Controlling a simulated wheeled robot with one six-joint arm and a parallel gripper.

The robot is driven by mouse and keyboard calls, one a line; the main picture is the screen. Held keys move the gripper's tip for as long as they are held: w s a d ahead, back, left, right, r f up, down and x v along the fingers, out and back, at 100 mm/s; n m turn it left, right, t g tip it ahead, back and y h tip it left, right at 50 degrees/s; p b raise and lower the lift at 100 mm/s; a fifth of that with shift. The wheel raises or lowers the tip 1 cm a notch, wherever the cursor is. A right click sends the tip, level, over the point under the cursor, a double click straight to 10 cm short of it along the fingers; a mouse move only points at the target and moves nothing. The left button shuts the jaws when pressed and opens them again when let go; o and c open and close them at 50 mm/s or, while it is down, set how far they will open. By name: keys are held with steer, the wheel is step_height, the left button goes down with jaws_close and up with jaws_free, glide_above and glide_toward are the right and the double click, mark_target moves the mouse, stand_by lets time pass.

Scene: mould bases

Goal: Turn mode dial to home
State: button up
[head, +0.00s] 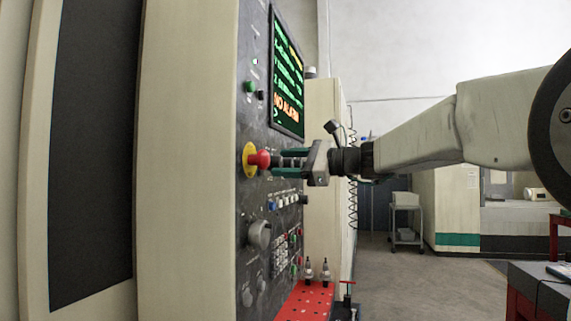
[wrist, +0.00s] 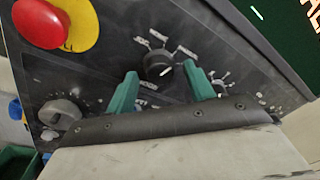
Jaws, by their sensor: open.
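The black dial (wrist: 158,65) sits on the dark control panel, with small white labels around it that are too blurred to read surely. A white mark shows on its lower right side in the wrist view. My gripper (wrist: 162,76) is open, with one green finger on each side of the dial. I cannot tell whether either finger touches it. In the head view my gripper (head: 280,162) reaches in from the right, close to the panel, and its fingers largely hide the dial.
A red emergency button (head: 263,159) on a yellow plate (wrist: 85,25) stands out beside the dial. A grey knob (wrist: 60,113) and several buttons are on the panel. The screen (head: 287,75) is above. A red tray (head: 306,300) with tool holders juts out below.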

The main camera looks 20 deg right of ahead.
steer(key=shift+w+a, duration=0.2)
steer(key=shift+a, duration=0.05)
steer(key=c, duration=1)
steer(key=shift+n, duration=0.3)
steer(key=n, duration=0.3)
steer(key=shift+n, duration=0.3)
steer(key=shift+f+n+y, duration=0.1)
steer(key=shift+n+y, duration=0.2)
steer(key=shift+n, duration=1.6)
